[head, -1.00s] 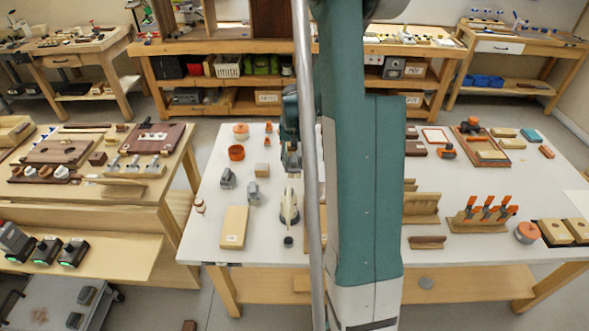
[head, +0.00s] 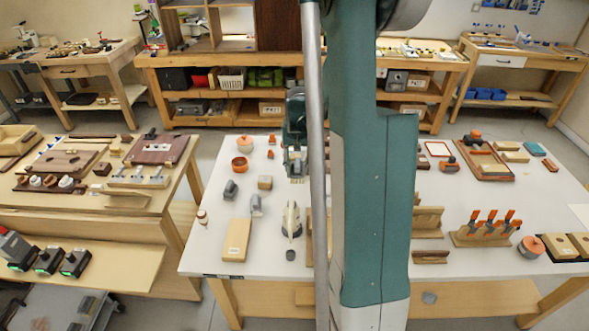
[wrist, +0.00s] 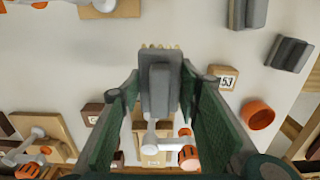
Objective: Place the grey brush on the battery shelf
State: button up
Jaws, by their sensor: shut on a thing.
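The grey brush (wrist: 157,88), a grey block with a pale bristle edge, is between the green fingers of my gripper (wrist: 158,92) in the wrist view. My gripper is shut on it. In the head view my gripper (head: 296,168) hangs above the white table, just left of my arm; the brush is hard to make out there. The battery shelf (head: 125,268) is the lower wooden shelf at the left, apart from my gripper. Several dark batteries or chargers with green lights (head: 47,260) stand on its left part; its right part is bare.
The white table (head: 205,255) holds other grey blocks (head: 230,190), a numbered wooden block (head: 265,183), an orange cup (head: 240,163) and a tan board (head: 237,240). The left workbench (head: 60,205) stands above the shelf. A floor gap separates it from the table.

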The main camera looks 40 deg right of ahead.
jog(key=shift+r, duration=0.15)
dwell(0.3)
jog(key=shift+r, duration=0.6)
jog(key=r, duration=0.3)
jog(key=shift+w+a+r, duration=0.3)
jog(key=shift+w+a, duration=0.05)
jog(key=shift+a, duration=0.05)
jog(key=w+a+b, duration=0.1)
jog(key=w+a, duration=0.7)
jog(key=a, duration=0.6)
jog(key=w+a+b, duration=0.1)
jog(key=w+a, duration=0.7)
jog(key=a, duration=0.5)
jog(key=w+a+b, duration=0.3)
jog(key=a, duration=3.4)
notch_tip(320, 180, down, 21)
